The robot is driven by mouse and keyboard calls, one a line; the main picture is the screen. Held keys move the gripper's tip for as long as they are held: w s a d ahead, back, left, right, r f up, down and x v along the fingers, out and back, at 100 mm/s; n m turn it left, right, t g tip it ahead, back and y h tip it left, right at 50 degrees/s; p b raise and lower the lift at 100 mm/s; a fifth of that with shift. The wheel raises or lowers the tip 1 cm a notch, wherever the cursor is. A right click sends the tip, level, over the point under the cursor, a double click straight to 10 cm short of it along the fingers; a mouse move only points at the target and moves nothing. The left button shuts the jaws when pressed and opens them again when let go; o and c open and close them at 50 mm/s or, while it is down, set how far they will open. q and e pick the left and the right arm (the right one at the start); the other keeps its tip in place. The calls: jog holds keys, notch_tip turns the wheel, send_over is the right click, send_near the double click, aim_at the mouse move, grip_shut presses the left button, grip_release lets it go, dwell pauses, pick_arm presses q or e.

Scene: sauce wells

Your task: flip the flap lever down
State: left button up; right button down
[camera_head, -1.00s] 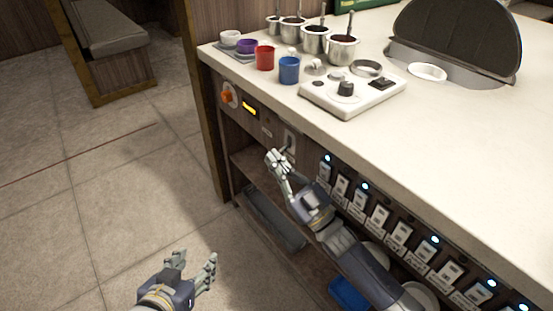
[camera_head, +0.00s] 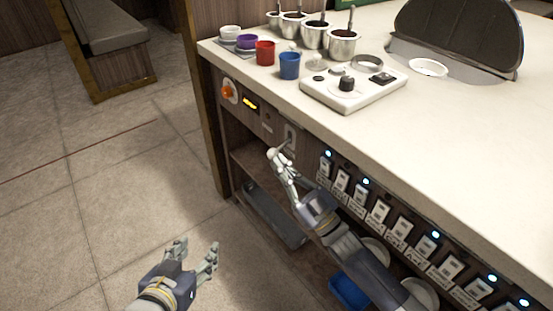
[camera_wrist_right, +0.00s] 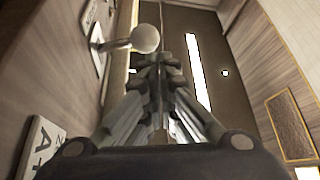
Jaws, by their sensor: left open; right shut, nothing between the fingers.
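The flap lever is a small handle on a pale plate (camera_head: 290,133) in the counter's front panel. In the right wrist view, its round pale knob (camera_wrist_right: 145,38) stands out from the wall plate (camera_wrist_right: 98,45) on a short stem. My right gripper (camera_head: 273,155) is shut and empty, just below and left of the lever. In the wrist view its fingertips (camera_wrist_right: 161,68) are close to the knob, a little right of and below it; I cannot tell if they touch. My left gripper (camera_head: 196,248) is open and empty over the floor, away from the counter.
Left of the lever are an orange knob (camera_head: 228,93) and a yellow-lit display (camera_head: 250,102). A row of labelled switches (camera_head: 378,211) with blue lights runs to the right. Cups, metal pots and a white control box (camera_head: 353,88) stand on the countertop (camera_head: 440,130). An open shelf lies below.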

jog(key=v, duration=1)
jog(key=shift+r, duration=0.15)
jog(key=shift+a, duration=0.15)
